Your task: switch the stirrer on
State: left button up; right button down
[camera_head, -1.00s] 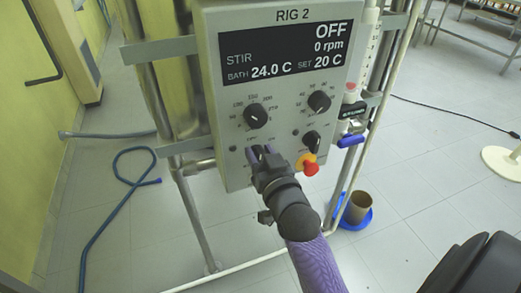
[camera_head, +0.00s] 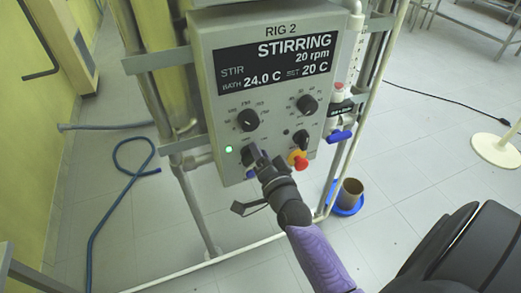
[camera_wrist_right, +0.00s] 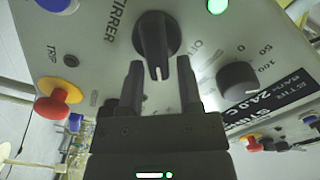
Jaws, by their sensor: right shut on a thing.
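The grey RIG 2 control box (camera_head: 222,98) has a display (camera_head: 275,62) reading STIRRING, 20 rpm, bath 24.0 C, set 20 C. A green lamp (camera_head: 228,149) is lit at its lower left. My right gripper (camera_head: 258,158) is at the lower left knob, partly hiding it. In the right wrist view the black stirrer knob (camera_wrist_right: 157,38) lies at the fingertips of my right gripper (camera_wrist_right: 160,75), which is shut on it. The green lamp (camera_wrist_right: 217,5) also shows there. My left gripper is not in view.
A red stop button (camera_head: 301,163) on a yellow base sits right of my gripper. Other black knobs (camera_head: 247,120) are above. A blue valve handle (camera_head: 340,136) is on the right. A blue hose (camera_head: 105,200) lies on the floor; a beaker stands in a blue dish (camera_head: 346,209).

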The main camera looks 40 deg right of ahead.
jog(key=shift+f+m, duration=0.4)
jog(key=shift+m, duration=0.1)
jog(key=shift+a+f, duration=0.1)
jog(key=c, duration=0.5)
grip_release()
jog(key=shift+c, duration=0.2)
jog(key=shift+r, duration=0.2)
jog(key=p+v, duration=0.2)
jog(key=v, duration=0.7)
jog(key=shift+s, duration=0.45)
